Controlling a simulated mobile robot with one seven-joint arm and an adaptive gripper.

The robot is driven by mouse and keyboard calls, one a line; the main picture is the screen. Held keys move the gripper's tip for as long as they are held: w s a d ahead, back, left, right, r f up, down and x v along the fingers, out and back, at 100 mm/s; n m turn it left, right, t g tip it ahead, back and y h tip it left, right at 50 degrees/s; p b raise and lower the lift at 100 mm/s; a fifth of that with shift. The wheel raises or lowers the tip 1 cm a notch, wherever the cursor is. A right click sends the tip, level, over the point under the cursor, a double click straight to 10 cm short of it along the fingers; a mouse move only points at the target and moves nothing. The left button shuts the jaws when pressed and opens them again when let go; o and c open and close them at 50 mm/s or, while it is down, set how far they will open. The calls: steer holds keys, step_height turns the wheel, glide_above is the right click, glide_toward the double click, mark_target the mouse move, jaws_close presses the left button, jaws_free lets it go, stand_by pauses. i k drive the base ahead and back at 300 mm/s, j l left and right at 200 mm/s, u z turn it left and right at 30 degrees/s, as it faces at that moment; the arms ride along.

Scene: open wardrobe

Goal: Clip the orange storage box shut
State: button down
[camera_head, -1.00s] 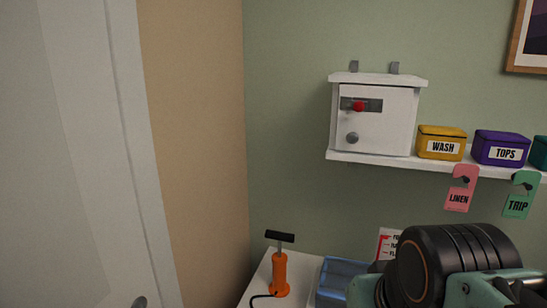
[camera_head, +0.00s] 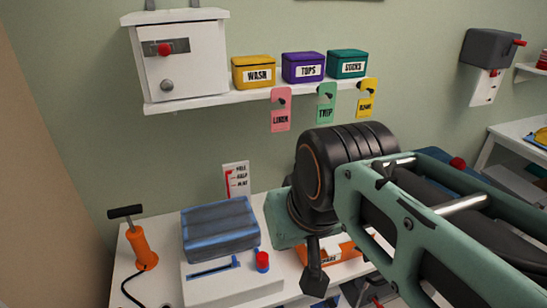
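The orange storage box (camera_head: 346,251) stands on the white table, behind my arm in the head view. Only part of its orange body and a piece of a white label show. Its lid and clips are mostly hidden, so I cannot tell whether it is shut. My gripper (camera_head: 314,279) hangs down in front of the box's left part, with a dark finger showing. I cannot tell whether it touches the box. Its opening is hidden, and I see nothing held in it.
On the white table (camera_head: 150,291), a blue folded bag (camera_head: 219,226) rests on a pale unit beside a red-topped button (camera_head: 262,261). An orange hand pump (camera_head: 141,246) stands left. Above are a shelf (camera_head: 215,99), a white cabinet (camera_head: 184,62) and hanging tags.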

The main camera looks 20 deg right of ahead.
mark_target(366, 259)
steer(key=z, duration=0.85)
steer(key=k+l+u, duration=0.15)
steer(key=l, duration=0.25)
steer(key=l+u, duration=0.15)
steer(key=l, duration=0.25)
steer(key=k+l+u, duration=0.15)
steer(key=l, duration=0.25)
steer(key=k+l+u, duration=0.15)
steer(key=l, duration=0.2)
steer(key=k+l+u, duration=0.15)
steer(key=l, duration=0.25)
steer(key=k+l+u, duration=0.2)
steer(key=k+l, duration=0.05)
steer(key=l, duration=0.05)
